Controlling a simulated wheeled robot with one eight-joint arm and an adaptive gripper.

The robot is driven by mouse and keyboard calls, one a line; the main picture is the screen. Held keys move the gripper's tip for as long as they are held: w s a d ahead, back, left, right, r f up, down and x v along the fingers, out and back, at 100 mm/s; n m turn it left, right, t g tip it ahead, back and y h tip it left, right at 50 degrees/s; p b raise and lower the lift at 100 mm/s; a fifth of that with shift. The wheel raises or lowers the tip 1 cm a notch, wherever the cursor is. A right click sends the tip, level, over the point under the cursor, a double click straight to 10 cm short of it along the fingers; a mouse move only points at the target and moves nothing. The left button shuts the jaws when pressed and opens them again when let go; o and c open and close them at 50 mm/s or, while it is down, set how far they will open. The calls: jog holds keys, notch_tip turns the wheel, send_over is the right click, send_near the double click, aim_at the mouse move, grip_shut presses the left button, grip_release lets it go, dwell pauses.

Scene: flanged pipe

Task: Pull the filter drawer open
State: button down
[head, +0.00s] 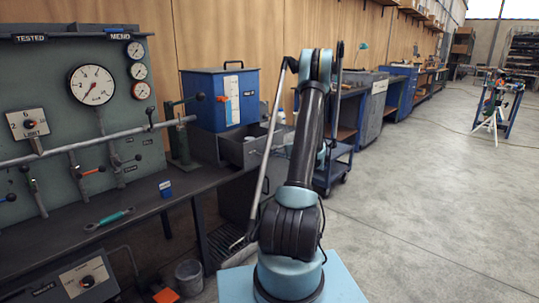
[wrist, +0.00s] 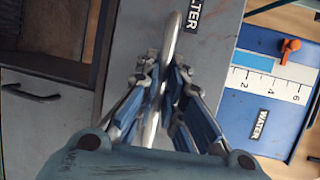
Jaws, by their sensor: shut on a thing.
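The filter drawer (wrist: 125,30) has a grey front, with a label ending in "LTER" (wrist: 195,14) cut by the top edge of the wrist view. Its metal bar handle (wrist: 172,35) runs up through the middle of that view. My gripper (wrist: 161,78) is shut on this handle, one finger on each side. In the head view a grey open-topped box, apparently the drawer (head: 238,150), stands out below the blue water tank (head: 222,98); a pale thing lies inside. My arm hides the gripper and handle there. How far the drawer is out I cannot tell exactly.
The tank's gauge strip (wrist: 270,78) and orange-handled valve (wrist: 288,46) are to the right in the wrist view. A grey cabinet front with a dark handle (wrist: 30,94) is at left. A bench (head: 150,208) holds a wrench (head: 108,219).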

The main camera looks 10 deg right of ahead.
jog(key=shift+f, duration=0.1)
jog(key=c, duration=2)
grip_release()
jog(key=shift+o, duration=0.2)
jog(key=shift+d, duration=0.1)
jog(key=v, duration=1.1)
jog(key=shift+s+d, duration=0.25)
jog(key=shift+d, duration=0.05)
